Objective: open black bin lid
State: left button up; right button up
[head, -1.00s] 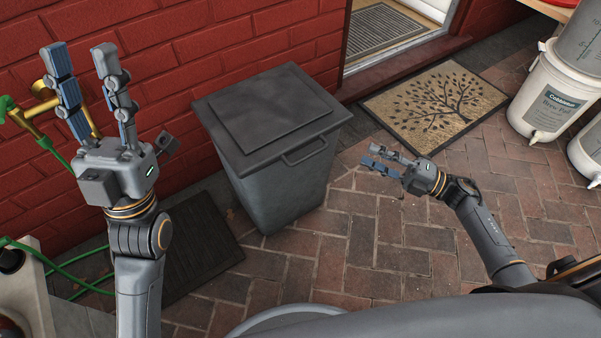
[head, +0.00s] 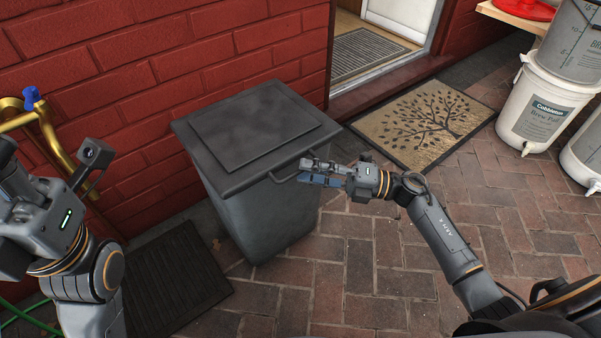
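The black bin (head: 262,218) stands against the red brick wall in the middle of the head view. Its dark lid (head: 245,130) lies flat and closed on top, with a bar handle (head: 280,176) on the front right edge. My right gripper (head: 306,171) is at the right end of this handle, its fingers pointing left. Its two fingers show a small gap; whether they touch the handle or straddle it I cannot tell. My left gripper (head: 40,215) is at the left edge, away from the bin, with its fingers mostly cut off by the frame.
A brass tap (head: 45,125) with a blue knob is on the wall at left. A dark mat (head: 170,285) lies left of the bin, a tree-pattern doormat (head: 425,122) to its right by the doorway. White brew pails (head: 540,105) stand at right. Brick paving in front is clear.

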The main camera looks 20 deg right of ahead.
jog(key=shift+x, duration=1.3)
grip_shut()
